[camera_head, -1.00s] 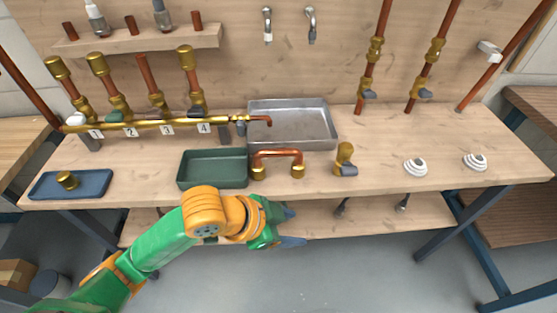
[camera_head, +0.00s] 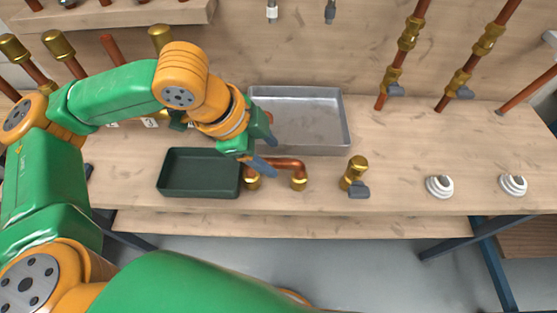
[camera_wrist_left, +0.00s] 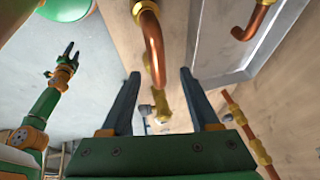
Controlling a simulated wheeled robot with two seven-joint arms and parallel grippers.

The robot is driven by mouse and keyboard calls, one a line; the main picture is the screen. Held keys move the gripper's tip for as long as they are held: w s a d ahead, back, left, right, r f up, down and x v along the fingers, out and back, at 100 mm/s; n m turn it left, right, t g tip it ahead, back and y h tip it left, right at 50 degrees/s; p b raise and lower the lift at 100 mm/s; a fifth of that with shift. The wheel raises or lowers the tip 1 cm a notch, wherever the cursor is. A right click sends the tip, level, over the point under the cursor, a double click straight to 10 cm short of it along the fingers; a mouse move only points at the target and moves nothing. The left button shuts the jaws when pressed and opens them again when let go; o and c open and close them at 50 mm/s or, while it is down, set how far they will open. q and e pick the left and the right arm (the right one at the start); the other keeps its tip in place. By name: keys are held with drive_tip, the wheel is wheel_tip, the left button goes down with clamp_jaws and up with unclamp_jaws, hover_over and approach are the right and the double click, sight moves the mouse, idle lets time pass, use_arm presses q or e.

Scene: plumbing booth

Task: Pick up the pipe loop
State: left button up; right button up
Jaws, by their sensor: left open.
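The pipe loop (camera_head: 287,164) is a copper U-bend with two brass ends. It stands on the front part of the bench, right of the dark green tray. My left gripper (camera_head: 269,153) is open and empty, at the left part of the loop and partly covering it. In the left wrist view the loop (camera_wrist_left: 153,45) shows beyond and between the two open fingers (camera_wrist_left: 160,75), apart from both as far as I can tell. My right gripper (camera_wrist_left: 70,52) shows at the left of that view, away from the bench, with its fingers apart.
The dark green tray (camera_head: 168,180) is just left of the loop and a grey metal basin (camera_head: 345,118) is behind. Upright pipes (camera_head: 401,60) line the back wall.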

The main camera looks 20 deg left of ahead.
sight(270, 161)
use_arm(q)
drive_tip(key=f, duration=0.4)
drive_tip(key=shift+w+d+f+b, duration=0.15)
drive_tip(key=shift+w+d+b, duration=0.05)
drive_tip(key=shift+w+b, duration=0.15)
drive_tip(key=shift+w+f, duration=0.1)
drive_tip(key=shift+w, duration=0.05)
drive_tip(key=shift+s, duration=0.2)
drive_tip(key=c, duration=0.6)
clamp_jaws()
drive_tip(key=shift+w, duration=0.1)
drive_tip(key=shift+r, duration=0.2)
